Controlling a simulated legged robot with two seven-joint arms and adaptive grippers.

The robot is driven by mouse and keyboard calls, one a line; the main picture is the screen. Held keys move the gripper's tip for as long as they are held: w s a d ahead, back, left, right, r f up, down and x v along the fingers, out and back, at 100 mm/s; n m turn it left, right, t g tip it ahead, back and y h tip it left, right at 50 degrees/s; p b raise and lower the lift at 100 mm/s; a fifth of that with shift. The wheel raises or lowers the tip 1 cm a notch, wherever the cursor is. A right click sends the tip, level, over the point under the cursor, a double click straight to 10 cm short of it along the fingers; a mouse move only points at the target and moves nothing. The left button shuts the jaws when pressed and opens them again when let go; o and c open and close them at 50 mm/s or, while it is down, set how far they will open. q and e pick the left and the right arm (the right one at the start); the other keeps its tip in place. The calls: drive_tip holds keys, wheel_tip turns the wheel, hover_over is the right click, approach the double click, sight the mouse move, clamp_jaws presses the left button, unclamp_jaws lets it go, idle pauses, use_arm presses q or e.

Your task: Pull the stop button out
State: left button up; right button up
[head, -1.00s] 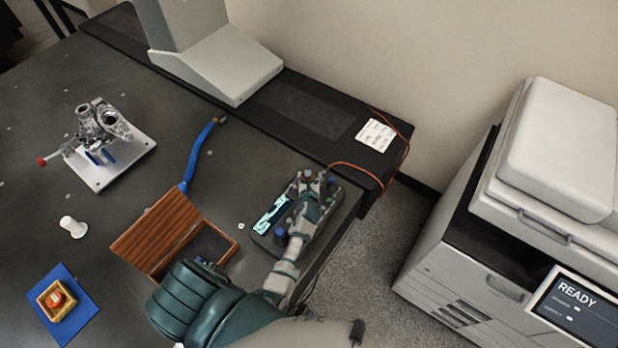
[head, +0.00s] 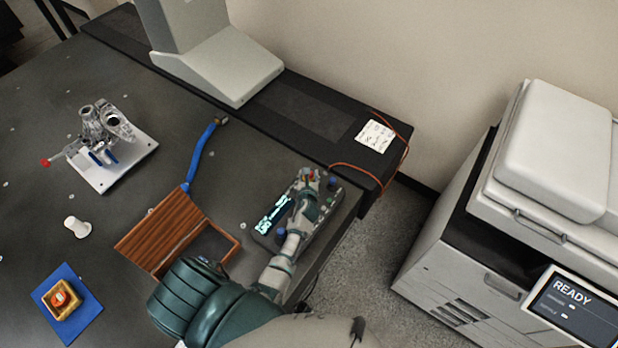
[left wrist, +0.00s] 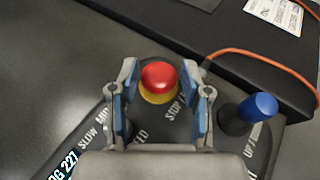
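The stop button (left wrist: 158,76) is a red mushroom cap on a yellow collar. It sits on a dark control box (head: 325,224) at the table's right edge. In the left wrist view my left gripper (left wrist: 160,72) is open, with one finger on each side of the button. Small gaps show between the cap and the fingers; contact is not visible. In the head view my left gripper (head: 307,180) is over the box's far end and partly hides it. My right gripper is not in view.
A blue-capped joystick (left wrist: 258,108) stands right of the fingers. An orange cable (head: 352,168) runs from the box's far end. A lit display (head: 273,215) is on the box. An open wooden case (head: 165,228) lies left of my arm.

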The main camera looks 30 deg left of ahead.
use_arm(q)
drive_tip(key=shift+o, duration=1)
drive_tip(key=shift+w+a, duration=0.1)
drive_tip(key=shift+w, duration=0.05)
drive_tip(key=shift+a+f, duration=0.1)
drive_tip(key=shift+f, duration=0.2)
drive_tip(key=v, duration=1.2)
drive_tip(key=shift+f, duration=0.1)
